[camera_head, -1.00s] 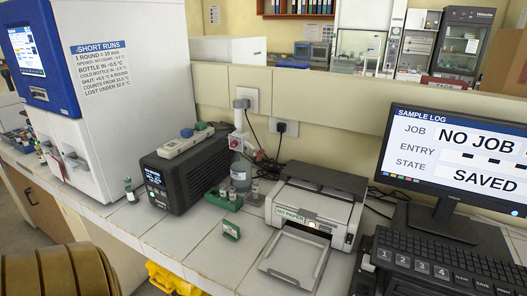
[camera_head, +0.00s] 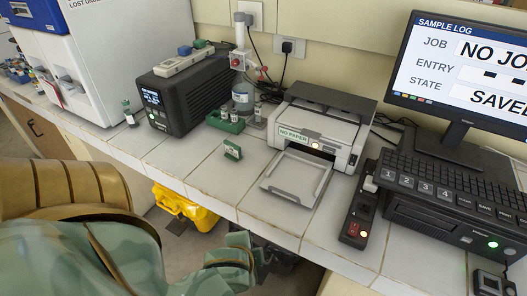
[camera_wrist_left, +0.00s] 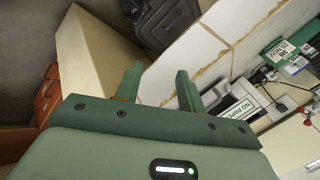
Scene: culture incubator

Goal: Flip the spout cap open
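A bottle with a pale label (camera_head: 243,98) stands upright on the bench behind a green rack (camera_head: 225,121), beside a grey post with a red-buttoned box (camera_head: 237,61). I cannot make out a spout cap or whether one is open. My left gripper (camera_head: 242,262) is low in front of the bench edge, well apart from the bottle. In the left wrist view my left gripper (camera_wrist_left: 158,84) has its two fingers spread with nothing between them. My right gripper is not in view.
A printer marked NO PAPER (camera_head: 318,125) has its tray out at the bench front. A black box with a display (camera_head: 187,92) stands left of the bottle. A small green sign (camera_head: 232,149) stands in front. A monitor (camera_head: 470,75) and keyboard (camera_head: 440,180) are at the right.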

